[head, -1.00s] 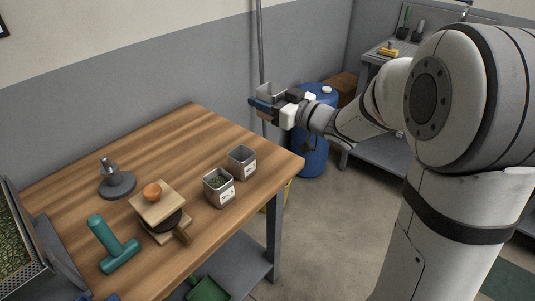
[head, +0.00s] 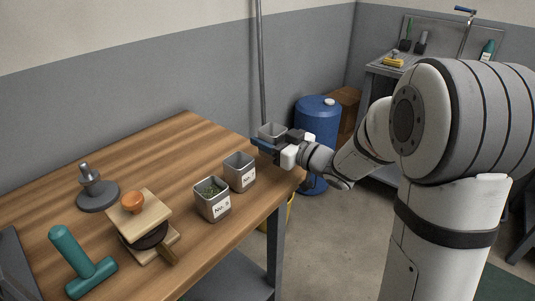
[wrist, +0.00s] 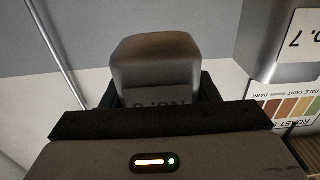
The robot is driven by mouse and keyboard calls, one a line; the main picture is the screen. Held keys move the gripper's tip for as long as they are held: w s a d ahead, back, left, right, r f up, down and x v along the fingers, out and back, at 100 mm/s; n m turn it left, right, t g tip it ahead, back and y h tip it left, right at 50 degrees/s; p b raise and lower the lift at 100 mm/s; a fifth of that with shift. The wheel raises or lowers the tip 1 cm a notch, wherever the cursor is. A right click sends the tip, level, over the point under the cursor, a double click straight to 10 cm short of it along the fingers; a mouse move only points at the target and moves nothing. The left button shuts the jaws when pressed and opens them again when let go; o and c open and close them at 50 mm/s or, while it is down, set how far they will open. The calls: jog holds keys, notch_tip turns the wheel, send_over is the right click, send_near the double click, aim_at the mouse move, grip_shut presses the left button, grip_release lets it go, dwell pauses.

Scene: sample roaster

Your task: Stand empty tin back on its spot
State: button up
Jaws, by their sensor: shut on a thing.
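The nearer tin's side and label (wrist: 275,40) show at the right of the wrist view.
A blue drum (head: 318,118) is beyond the table. The table's back middle is clear.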

jog(key=shift+f+b, duration=0.45)
jog(key=shift+f, duration=1.35)
jog(key=shift+f, duration=0.15)
jog(key=o, duration=1.1)
jog(key=shift+r, duration=0.25)
jog(key=p+v, duration=0.1)
jog(key=v, duration=1.1)
jog(key=shift+s+f, duration=0.1)
